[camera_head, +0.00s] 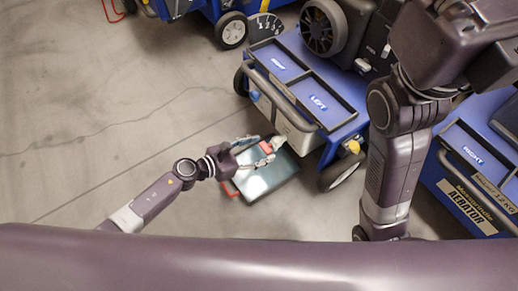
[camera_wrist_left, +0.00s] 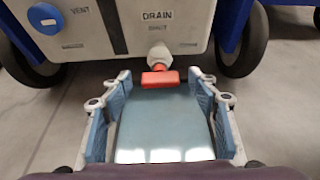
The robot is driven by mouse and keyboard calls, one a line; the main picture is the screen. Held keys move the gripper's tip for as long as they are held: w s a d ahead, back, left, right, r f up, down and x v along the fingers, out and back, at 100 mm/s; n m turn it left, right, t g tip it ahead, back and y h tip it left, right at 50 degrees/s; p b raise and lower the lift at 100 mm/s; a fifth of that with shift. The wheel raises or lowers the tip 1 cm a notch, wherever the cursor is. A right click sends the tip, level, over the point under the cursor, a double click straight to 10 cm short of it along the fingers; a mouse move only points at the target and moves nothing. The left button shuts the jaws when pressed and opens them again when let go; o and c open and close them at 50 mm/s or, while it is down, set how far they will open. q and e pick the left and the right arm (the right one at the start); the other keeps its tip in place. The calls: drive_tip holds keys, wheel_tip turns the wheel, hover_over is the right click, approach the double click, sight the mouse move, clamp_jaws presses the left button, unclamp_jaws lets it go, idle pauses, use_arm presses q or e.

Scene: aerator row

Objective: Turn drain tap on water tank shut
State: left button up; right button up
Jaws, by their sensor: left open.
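The water tank (camera_wrist_left: 110,30) is a pale box with a "DRAIN" label, under the blue aerator in the head view (camera_head: 291,128). Its drain tap has a whitish body and a red handle (camera_wrist_left: 160,77) lying crosswise in the left wrist view. My left gripper (camera_head: 257,147) is open in front of the tap. In the left wrist view its fingertips show on either side of the red handle, apart from it; exact depth is unclear. My right arm is on the right of the head view, with its gripper out of frame.
A grey-green pan (camera_head: 268,180) with red handles sits on the floor below the tap. A blue VENT knob (camera_wrist_left: 45,18) is left of the drain. Wheels flank the tank. Another aerator (camera_head: 470,165) stands right; the floor at left is clear.

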use_arm(q)
drive_tip(key=shift+c, duration=0.6)
drive_tip(key=c, duration=1)
drive_tip(key=shift+c, duration=0.2)
